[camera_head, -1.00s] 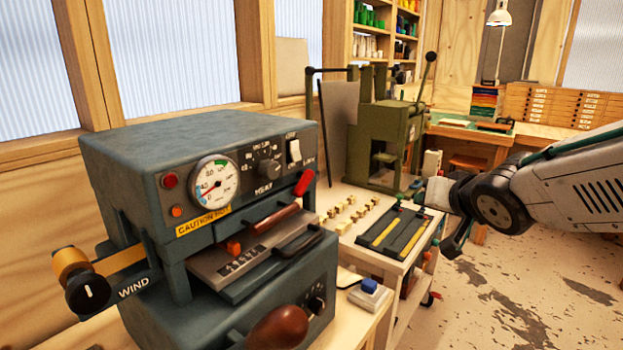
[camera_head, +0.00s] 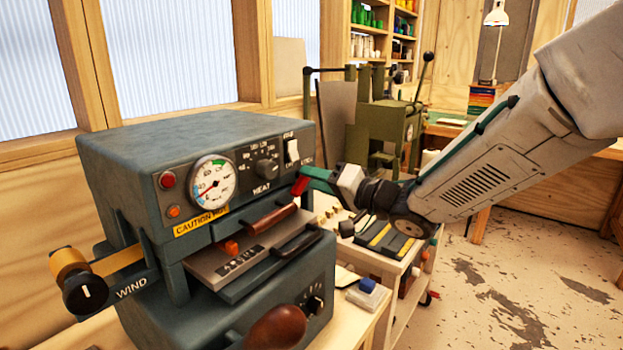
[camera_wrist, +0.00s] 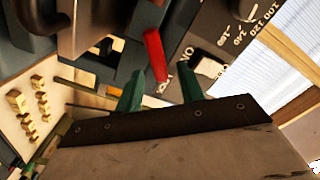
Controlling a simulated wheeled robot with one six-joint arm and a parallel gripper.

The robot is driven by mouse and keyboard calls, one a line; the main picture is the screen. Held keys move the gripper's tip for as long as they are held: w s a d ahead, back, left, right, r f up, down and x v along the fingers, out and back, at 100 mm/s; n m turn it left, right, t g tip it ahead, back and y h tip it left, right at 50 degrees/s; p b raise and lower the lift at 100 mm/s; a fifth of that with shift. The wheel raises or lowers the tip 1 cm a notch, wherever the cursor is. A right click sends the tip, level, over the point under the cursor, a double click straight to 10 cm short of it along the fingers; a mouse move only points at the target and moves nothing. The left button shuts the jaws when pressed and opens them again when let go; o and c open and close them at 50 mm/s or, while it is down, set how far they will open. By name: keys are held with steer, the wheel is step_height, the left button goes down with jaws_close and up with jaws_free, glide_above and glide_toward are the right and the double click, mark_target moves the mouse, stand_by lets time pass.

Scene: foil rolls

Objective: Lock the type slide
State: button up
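The type slide (camera_head: 212,272), a grey plate with dark type pieces and an orange knob (camera_head: 232,247), sits in the front opening of the blue-grey press (camera_head: 190,140). A red lever (camera_head: 300,186) sticks out at the press's right front edge; it also shows in the wrist view (camera_wrist: 155,53). My gripper (camera_head: 312,176) is at this lever. In the wrist view my gripper (camera_wrist: 163,78) has its two green fingers apart, and the red lever's end appears between them. I cannot tell whether a finger touches it. The slide is not clearly visible in the wrist view.
A white switch (camera_head: 292,150) and a black heat knob (camera_head: 268,169) are close beside the lever. A brown handle (camera_head: 275,328) juts out low in front. A side table with a black tray (camera_head: 388,240) and a green press (camera_head: 383,135) stand behind my arm.

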steer(key=shift+x, duration=0.9)
jaws_close()
steer(key=shift+n, duration=0.8)
jaws_free()
steer(key=v, duration=0.8)
